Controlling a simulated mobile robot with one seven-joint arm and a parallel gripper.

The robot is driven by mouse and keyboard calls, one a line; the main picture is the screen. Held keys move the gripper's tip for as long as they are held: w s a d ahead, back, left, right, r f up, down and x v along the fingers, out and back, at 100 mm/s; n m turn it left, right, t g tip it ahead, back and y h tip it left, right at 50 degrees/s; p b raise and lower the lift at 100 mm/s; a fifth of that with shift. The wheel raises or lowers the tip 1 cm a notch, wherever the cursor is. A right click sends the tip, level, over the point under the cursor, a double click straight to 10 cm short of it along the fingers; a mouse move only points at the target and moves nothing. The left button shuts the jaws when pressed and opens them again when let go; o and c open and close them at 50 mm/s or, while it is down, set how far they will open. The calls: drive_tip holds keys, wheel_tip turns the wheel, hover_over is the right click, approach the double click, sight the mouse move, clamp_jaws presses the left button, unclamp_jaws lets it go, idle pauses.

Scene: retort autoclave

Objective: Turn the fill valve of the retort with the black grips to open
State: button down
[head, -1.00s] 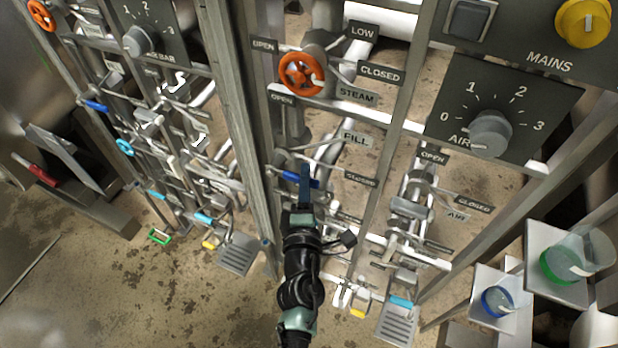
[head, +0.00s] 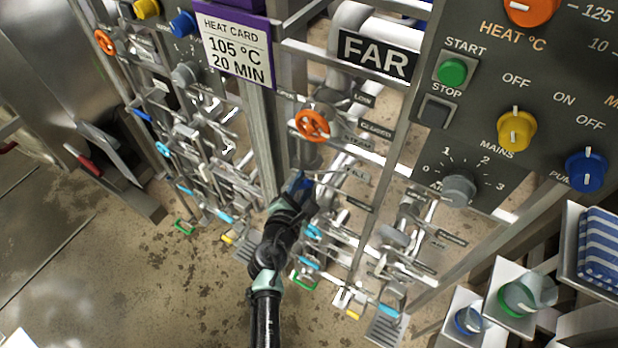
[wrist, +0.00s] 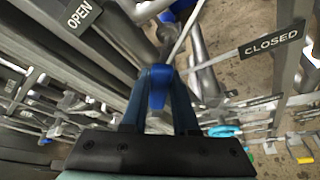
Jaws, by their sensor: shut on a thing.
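The fill valve's grip is blue and sits between my fingertips in the wrist view (wrist: 158,85). My gripper (wrist: 160,78) is shut on it. An OPEN plate (wrist: 80,14) is at upper left of the grip and a CLOSED plate (wrist: 270,42) is to its right. In the head view my gripper (head: 299,185) is below the orange handwheel (head: 312,124), left of the FILL plate (head: 355,175). My fingers hide most of the grip there. I cannot make out black grips on this retort.
Steel posts and pipes crowd around my gripper. A second valve rack (head: 190,130) is left of the post. The floor (head: 130,270) at lower left is open.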

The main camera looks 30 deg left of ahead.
drive_tip(key=shift+w+a+r+n+h+p, duration=0.1)
drive_tip(key=shift+a+r+n+h+p, duration=0.3)
drive_tip(key=shift+a+r+n+p, duration=0.4)
drive_tip(key=shift+a+r+n+h+p, duration=0.25)
drive_tip(key=shift+a+n+h+p, duration=0.35)
drive_tip(key=shift+a+n+p, duration=0.15)
drive_tip(key=shift+a+n+g+h+p, duration=0.3)
drive_tip(key=shift+a+n+h, duration=0.5)
drive_tip(key=shift+a+n, duration=0.35)
drive_tip(key=shift+d, duration=0.1)
drive_tip(key=c, duration=0.7)
unclamp_jaws()
drive_tip(key=shift+f, duration=0.1)
